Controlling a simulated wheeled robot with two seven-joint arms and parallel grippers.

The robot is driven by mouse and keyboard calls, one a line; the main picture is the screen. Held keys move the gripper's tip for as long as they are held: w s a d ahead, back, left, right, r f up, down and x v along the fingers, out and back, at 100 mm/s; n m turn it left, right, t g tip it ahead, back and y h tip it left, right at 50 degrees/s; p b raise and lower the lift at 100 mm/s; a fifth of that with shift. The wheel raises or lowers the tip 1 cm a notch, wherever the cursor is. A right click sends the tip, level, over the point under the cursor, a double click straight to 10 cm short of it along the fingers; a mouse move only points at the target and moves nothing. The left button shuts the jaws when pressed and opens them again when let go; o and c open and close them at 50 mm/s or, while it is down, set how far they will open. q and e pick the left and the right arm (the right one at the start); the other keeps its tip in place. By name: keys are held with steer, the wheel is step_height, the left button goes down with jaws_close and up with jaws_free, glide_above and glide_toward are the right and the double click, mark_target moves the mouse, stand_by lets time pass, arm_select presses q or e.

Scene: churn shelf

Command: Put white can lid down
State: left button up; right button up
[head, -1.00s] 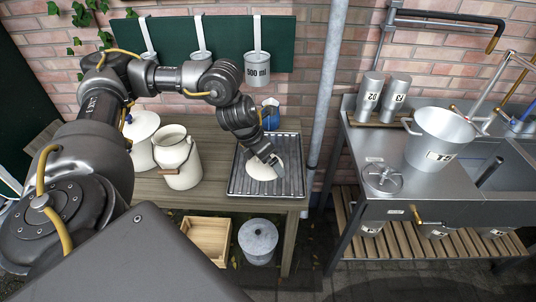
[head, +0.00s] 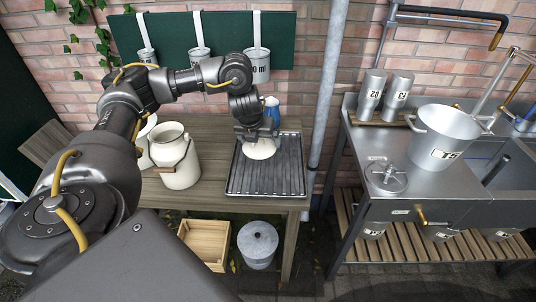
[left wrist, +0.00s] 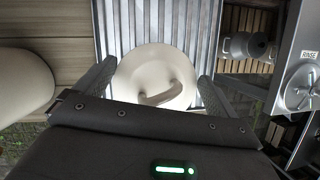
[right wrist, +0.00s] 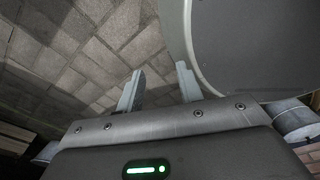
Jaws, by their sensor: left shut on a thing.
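The white can lid (head: 262,151), a round cream disc with a curved handle, is over the back part of the dark ribbed tray (head: 290,181) on the wooden table. My left gripper (head: 259,136) is shut on it. In the left wrist view the lid (left wrist: 150,65) lies between the two fingers (left wrist: 154,82), one at each side of its rim, with its handle facing the camera. I cannot tell whether it touches the tray. An open white can (head: 176,160) with a wire handle stands left of the tray. My right gripper (right wrist: 159,86) is open and empty above paving.
Another white can (head: 145,150) is mostly hidden behind my left arm. A blue-and-white object (head: 271,112) stands behind the tray. A grey pipe (head: 331,90) rises between table and metal sink bench (head: 430,183). The tray's front and right are bare.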

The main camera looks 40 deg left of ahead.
mark_target(268, 142)
arm_select(q)
steer(key=w+f+b, duration=0.1)
steer(key=w+f, duration=0.1)
steer(key=w+a+f+b, duration=0.1)
steer(key=f, duration=0.1)
steer(key=w+f+b, duration=0.1)
steer(key=w+f, duration=0.1)
steer(key=shift+w+a, duration=0.3)
steer(key=shift+a, duration=0.05)
steer(key=shift+w+a+f, duration=0.15)
steer(key=shift+w, duration=0.25)
step_height(268, 142, down, 3)
steer(key=shift+w+b, duration=0.15)
steer(key=shift+b, duration=0.65)
steer(key=shift+a+f, duration=0.1)
steer(key=shift+f, duration=0.25)
arm_select(e)
steer(key=f, duration=0.1)
steer(key=d+f, duration=0.1)
steer(key=f, duration=0.1)
steer(key=d+f, duration=0.1)
steer(key=f, duration=0.1)
steer(key=shift+w, duration=0.4)
steer(key=shift+a+f, duration=0.1)
steer(key=shift+a, duration=0.05)
